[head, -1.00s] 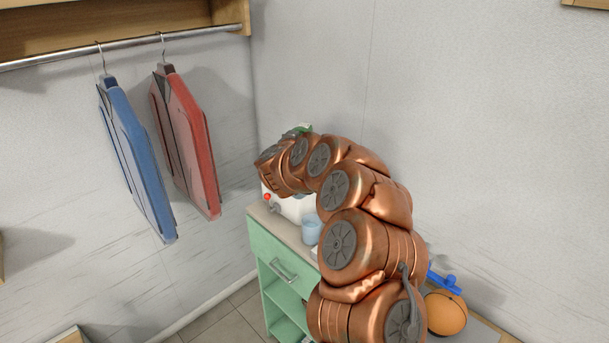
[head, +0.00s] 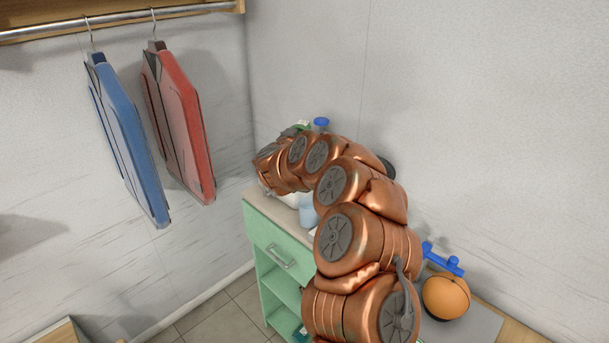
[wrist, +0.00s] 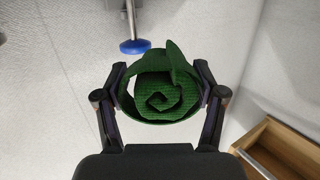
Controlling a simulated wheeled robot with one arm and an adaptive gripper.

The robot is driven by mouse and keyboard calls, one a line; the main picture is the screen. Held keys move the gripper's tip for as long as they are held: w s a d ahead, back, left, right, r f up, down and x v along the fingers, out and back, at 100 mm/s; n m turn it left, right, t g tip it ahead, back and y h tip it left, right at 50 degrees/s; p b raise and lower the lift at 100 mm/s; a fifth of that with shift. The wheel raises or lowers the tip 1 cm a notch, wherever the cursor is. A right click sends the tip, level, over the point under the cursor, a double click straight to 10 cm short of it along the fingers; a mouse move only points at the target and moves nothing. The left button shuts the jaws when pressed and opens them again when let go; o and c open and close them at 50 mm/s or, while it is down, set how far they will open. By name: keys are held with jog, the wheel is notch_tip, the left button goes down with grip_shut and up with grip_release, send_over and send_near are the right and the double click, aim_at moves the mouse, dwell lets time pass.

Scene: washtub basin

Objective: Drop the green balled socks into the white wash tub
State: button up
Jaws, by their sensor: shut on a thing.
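The green balled socks (wrist: 158,88) are a rolled, ribbed dark green bundle in the middle of the wrist view. My gripper (wrist: 160,95) has a finger on each side of them and is shut on them. In the head view my arm hides the gripper. A small green patch shows behind the arm there, and I cannot tell whether it is the socks. Only a sliver of a white thing (head: 288,198), possibly the wash tub, shows under the arm's end on the cabinet top. The tub's opening is hidden.
A mint green cabinet (head: 262,236) stands in the corner, with a light blue cup (head: 308,212) on top. A blue-topped object (head: 321,122) shows behind my arm. Blue and red garments (head: 180,120) hang from a rail at left. An orange ball (head: 446,296) lies at right.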

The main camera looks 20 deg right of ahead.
jog(key=o, duration=1.2)
jog(key=shift+s+a, duration=0.1)
jog(key=shift+v, duration=5.95)
jog(key=shift+r, duration=0.1)
